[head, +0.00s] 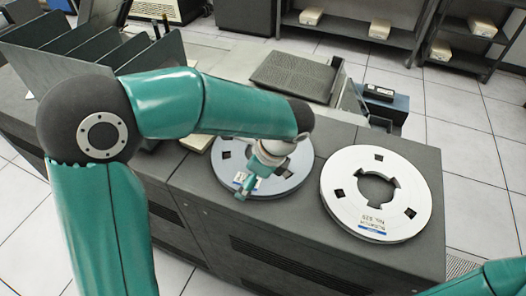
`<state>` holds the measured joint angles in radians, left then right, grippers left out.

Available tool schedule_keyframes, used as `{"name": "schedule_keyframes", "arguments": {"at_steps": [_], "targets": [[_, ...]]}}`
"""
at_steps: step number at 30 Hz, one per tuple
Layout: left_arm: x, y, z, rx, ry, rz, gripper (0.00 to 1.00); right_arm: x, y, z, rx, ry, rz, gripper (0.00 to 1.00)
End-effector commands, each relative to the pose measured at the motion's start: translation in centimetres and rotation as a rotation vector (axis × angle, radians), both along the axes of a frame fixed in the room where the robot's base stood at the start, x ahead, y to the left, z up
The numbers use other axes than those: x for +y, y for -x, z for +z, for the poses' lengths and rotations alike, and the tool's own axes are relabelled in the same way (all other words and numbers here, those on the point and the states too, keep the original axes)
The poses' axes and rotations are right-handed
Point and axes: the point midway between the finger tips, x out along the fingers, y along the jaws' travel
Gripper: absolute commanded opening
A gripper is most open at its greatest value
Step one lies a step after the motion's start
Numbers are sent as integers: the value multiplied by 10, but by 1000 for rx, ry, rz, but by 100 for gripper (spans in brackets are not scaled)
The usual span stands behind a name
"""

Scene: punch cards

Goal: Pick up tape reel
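Two tape reels lie flat on the dark grey cabinet top. The left tape reel (285,180) is grey-blue and partly hidden under my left arm and gripper. The right tape reel (412,185) is white, with a three-notched centre hole, small dark windows and a blue and white label; nothing covers it. My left gripper (246,186) is over the left part of the grey-blue reel. It is small and partly hidden by its wrist, so I cannot tell whether its fingers are open or touch the reel. My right gripper is out of view; only a teal part of my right arm shows at bottom right.
The cabinet top (305,212) has little free room around the reels. A dark upright divider rack (95,50) stands at the left. Behind the reels are a dark ribbed panel (292,75) and a blue box (386,100). Shelves with pale boxes (380,29) stand farther back.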

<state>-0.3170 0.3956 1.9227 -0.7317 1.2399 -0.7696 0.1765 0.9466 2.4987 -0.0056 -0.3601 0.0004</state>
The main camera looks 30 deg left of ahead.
Motion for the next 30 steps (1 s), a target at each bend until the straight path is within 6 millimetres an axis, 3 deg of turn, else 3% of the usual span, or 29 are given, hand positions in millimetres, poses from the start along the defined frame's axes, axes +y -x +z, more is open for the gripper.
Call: {"name": "schedule_keyframes", "arguments": {"at_steps": [9,26,30], "targets": [[3,0,-8,0,0,-1,100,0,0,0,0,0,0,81],[3,0,-7,-1,1,0,8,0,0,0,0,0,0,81],[3,-1,-6,-5,1,-1,6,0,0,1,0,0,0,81]]}}
